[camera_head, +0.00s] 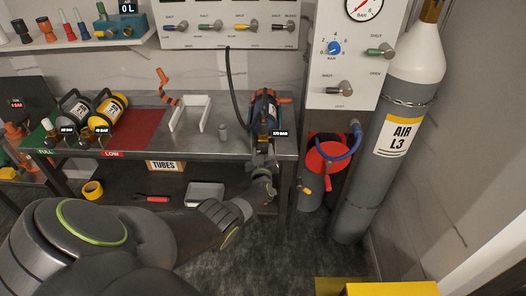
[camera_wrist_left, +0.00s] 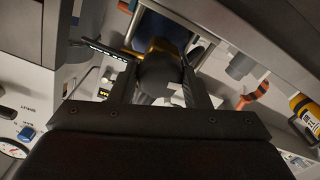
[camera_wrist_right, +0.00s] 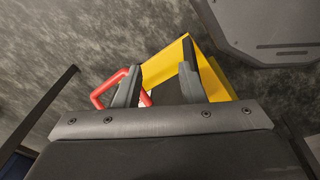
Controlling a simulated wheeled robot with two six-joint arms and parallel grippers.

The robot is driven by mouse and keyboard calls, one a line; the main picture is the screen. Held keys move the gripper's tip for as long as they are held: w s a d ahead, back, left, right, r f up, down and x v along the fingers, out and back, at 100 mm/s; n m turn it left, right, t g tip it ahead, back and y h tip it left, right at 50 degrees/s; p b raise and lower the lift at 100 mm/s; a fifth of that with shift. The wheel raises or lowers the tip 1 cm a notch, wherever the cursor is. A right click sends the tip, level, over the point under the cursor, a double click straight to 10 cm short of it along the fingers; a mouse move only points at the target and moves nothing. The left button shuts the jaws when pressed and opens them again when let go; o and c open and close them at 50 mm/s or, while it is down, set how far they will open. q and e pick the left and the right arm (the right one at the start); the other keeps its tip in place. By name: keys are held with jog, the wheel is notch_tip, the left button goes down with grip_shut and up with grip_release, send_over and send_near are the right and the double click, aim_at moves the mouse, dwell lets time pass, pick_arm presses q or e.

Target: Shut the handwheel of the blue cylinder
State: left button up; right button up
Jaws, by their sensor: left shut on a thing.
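The blue cylinder (camera_head: 265,112) lies at the right end of the steel bench, its valve end toward the front edge, with a black bar label beside it. My left gripper (camera_head: 262,160) is at that valve end. In the left wrist view, my left gripper's fingers (camera_wrist_left: 160,88) are shut on a dark rounded handwheel (camera_wrist_left: 160,68). A bit of the cylinder's blue body (camera_wrist_left: 198,48) shows behind it. The hold hides most of the valve. My right gripper (camera_wrist_right: 160,85) is open, its fingers apart; it is outside the head view.
A black hose (camera_head: 229,90) hangs from the panel.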

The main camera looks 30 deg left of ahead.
pick_arm(q)
jog(key=m, duration=0.4)
jog(key=shift+f+m, duration=0.1)
jog(key=shift+m, duration=0.2)
jog(key=m, duration=0.5)
jog(key=shift+p, duration=0.4)
jog(key=m, duration=0.6)
jog(key=shift+s, duration=0.1)
jog(key=m, duration=0.4)
jog(key=shift+m, duration=0.3)
jog(key=o, duration=1)
jog(key=shift+a, duration=0.1)
